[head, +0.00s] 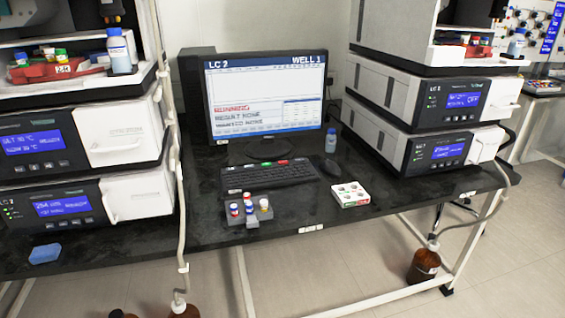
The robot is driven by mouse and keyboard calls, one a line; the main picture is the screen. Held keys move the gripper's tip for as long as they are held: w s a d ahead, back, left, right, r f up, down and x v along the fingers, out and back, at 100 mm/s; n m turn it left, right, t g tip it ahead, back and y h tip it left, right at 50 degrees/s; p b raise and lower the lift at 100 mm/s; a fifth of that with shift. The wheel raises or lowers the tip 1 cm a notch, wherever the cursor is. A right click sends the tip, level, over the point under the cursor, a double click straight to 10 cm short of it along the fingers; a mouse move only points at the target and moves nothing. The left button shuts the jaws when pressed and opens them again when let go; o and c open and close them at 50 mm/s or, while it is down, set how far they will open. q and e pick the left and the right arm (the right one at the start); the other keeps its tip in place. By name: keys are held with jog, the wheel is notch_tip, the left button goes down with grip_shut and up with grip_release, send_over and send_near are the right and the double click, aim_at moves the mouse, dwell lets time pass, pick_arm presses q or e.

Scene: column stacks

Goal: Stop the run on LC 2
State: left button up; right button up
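The monitor (265,95) stands at the back middle of the black bench. Its screen reads "LC 2" at top left, "WELL 1" at top right, and "RUNNING" in red; lines below seem to read "RESULT NONE" and "WANTED NONE". The keyboard (270,176) lies in front of it, with a green and a red key along its far edge; their markings are too small to read. A dark mouse (331,166) lies to its right. Instrument stacks stand on both sides: the left stack (75,140) and the right stack (430,105), with lit blue displays. Neither gripper is in view.
A blue sponge (45,253) lies front left, a small bottle (331,140) right of the monitor. Tubing hangs beside both stacks; a brown bottle (424,265) stands on the floor.

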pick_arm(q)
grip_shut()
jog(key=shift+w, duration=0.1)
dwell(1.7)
